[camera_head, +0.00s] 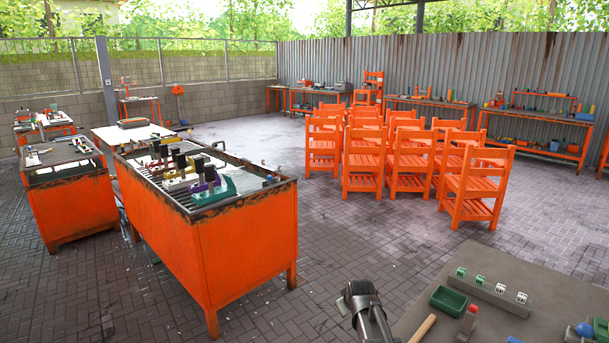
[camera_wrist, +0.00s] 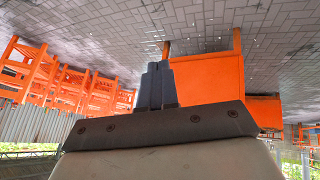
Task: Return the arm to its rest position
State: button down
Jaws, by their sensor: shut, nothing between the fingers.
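My gripper (camera_wrist: 158,75) is in the wrist view, where its two dark fingers are together with nothing between them. The wrist picture is upside down: paved floor fills the top and the fence is low. The fingers point away from the camera, with an orange workbench beyond them. In the head view a dark, rounded piece shows at the bottom edge, left of the grey table; I cannot tell whether it is part of my arm.
The grey table (camera_head: 560,260) at lower right holds a green tray (camera_head: 449,300), a grey block (camera_head: 490,293) with small cubes, and a wooden handle (camera_head: 421,328). An orange workbench (camera_head: 245,235) stands left. Orange chairs (camera_head: 478,187) stand behind. The paved floor (camera_head: 340,235) between is clear.

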jog(key=s+a+f+g, duration=0.2)
jog(key=s+a+f, duration=0.25)
jog(key=f, duration=0.35)
jog(key=s+a+f+g, duration=0.1)
jog(key=s+a+f, duration=0.3)
jog(key=a+f, duration=0.25)
jog(key=s+f+m+g, duration=0.1)
jog(key=s+f+g, duration=0.2)
jog(key=s+f, duration=0.75)
jog(key=s+d+f+m+g, duration=0.1)
jog(key=s+d+f+g, duration=0.1)
jog(key=s, duration=0.9)
jog(key=s+d+f+m+g, duration=0.2)
jog(key=s+d+f, duration=0.3)
jog(key=s, duration=0.6)
jog(key=s+d+f+m+g, duration=0.1)
jog(key=s+d+f+g, duration=0.2)
jog(key=s+d, duration=0.4)
jog(key=s+f, duration=0.1)
jog(key=s, duration=0.3)
jog(key=shift+s+f+m+g, duration=0.2)
jog(key=shift+s+m+g, duration=0.2)
